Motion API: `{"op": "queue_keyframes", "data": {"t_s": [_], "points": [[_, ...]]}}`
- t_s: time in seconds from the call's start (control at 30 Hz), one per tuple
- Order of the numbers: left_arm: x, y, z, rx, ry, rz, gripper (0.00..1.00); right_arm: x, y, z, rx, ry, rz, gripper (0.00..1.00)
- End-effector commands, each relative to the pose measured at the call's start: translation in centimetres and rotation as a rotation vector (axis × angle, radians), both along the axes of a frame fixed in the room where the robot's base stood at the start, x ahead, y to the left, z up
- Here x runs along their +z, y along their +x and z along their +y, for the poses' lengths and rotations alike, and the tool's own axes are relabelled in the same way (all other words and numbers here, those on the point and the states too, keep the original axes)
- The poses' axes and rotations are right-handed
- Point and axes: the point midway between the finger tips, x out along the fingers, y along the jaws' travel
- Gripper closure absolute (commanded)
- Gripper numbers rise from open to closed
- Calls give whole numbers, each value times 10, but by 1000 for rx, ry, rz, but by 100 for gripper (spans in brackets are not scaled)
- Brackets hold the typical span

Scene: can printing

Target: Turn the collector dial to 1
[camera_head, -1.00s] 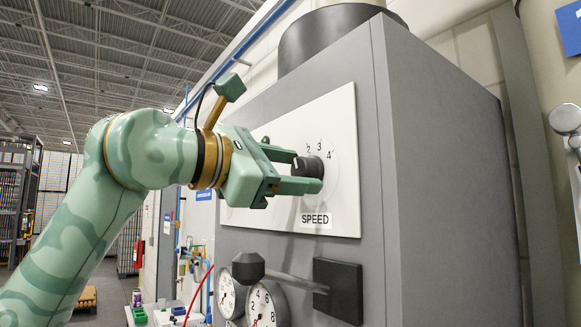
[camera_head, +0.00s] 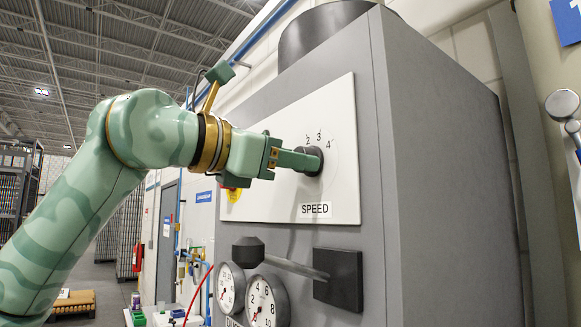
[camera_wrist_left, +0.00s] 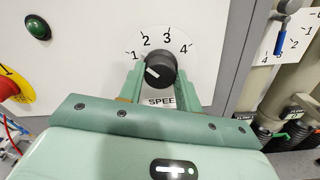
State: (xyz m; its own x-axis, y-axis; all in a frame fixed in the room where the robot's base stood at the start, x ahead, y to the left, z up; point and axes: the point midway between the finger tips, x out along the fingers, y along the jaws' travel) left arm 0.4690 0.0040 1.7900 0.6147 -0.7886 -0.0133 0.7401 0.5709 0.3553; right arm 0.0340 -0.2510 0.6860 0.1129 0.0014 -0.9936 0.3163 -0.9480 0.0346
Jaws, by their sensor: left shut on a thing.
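The black round dial (camera_head: 316,153) sits on a white panel (camera_head: 343,190) above a SPEED label, with numbers 1 to 4 around it. In the left wrist view the dial (camera_wrist_left: 161,65) shows a white pointer mark on its left side, slanting up-left toward the 1. My left gripper (camera_head: 309,161) is at the dial, its fingers on either side of the knob and shut on it. The fingers (camera_wrist_left: 160,78) cover part of the dial's sides in the left wrist view. My right gripper is not in view.
Below the panel are round gauges (camera_head: 264,303) and a black block (camera_head: 338,279) with a rod and dark knob. A green button (camera_wrist_left: 38,27) and a red knob on yellow (camera_wrist_left: 10,87) lie left of the dial. Pipes and a blue-handled lever (camera_wrist_left: 284,25) are at right.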

Motion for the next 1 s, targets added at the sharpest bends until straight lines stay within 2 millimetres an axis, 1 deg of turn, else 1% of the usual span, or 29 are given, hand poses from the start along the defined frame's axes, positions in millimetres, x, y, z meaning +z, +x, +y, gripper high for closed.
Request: {"op": "queue_keyframes", "data": {"t_s": [0.03, 0.2, 0.5, 1.0], "points": [[-2, 0, 0, 1, -19, 28, 89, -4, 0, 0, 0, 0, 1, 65], [-2, 0, 0, 1, -90, 125, 89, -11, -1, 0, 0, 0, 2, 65], [-1, 0, 0, 1, -170, 235, 89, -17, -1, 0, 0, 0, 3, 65], [0, 0, 0, 0, -193, 266, 89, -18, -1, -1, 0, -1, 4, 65]]}}
